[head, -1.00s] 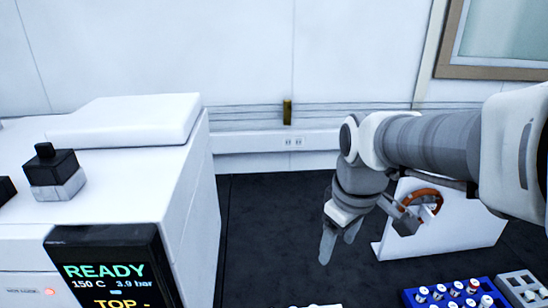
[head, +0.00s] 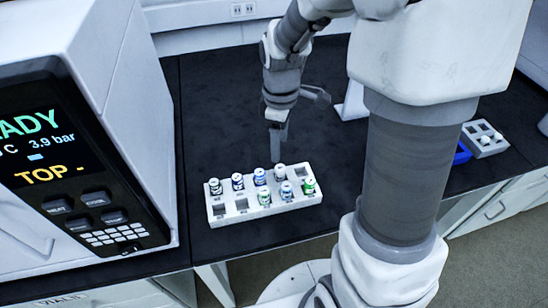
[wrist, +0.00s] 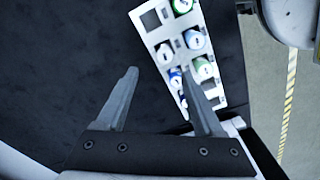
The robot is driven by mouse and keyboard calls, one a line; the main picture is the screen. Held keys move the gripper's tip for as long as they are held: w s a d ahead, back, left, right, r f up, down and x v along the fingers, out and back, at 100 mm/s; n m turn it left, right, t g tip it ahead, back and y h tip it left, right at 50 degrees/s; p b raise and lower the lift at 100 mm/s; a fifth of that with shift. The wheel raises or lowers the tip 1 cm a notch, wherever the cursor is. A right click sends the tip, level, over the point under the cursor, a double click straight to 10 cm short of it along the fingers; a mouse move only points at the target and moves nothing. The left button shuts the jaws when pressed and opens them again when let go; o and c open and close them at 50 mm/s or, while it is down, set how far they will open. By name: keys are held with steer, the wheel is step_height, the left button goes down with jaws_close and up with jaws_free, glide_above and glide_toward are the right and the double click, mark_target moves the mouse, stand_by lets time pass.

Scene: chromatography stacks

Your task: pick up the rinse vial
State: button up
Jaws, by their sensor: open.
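A white rack (head: 268,212) on the dark bench holds several small vials with white, blue and green caps, and some of its slots are empty. I cannot tell from the labels which one is the rinse vial. A green-capped vial (head: 308,185) stands at the right end of the front row, and a white-capped vial (head: 215,186) at the left end of the back row. My gripper (head: 275,155) points down just behind the rack's middle. In the wrist view my gripper (wrist: 159,73) is open with nothing between its fingers; the right finger overlaps the rack (wrist: 160,30) and partly hides vials.
An instrument with a lit screen (head: 38,140) and keypad stands close on the left. A blue rack (head: 462,153) and a grey rack (head: 487,140) lie at the right, partly behind my arm. The bench around the white rack is mostly clear.

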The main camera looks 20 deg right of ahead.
mark_target(280, 168)
step_height(280, 168, down, 4)
steer(key=shift+r, duration=0.25)
steer(key=shift+s+f+b, duration=0.25)
steer(key=shift+f+b, duration=0.3)
steer(key=shift+f, duration=0.8)
steer(key=shift+s+f+b, duration=0.25)
steer(key=shift+f+b, duration=0.3)
steer(key=shift+f, duration=0.75)
steer(key=shift+c, duration=0.3)
jaws_close()
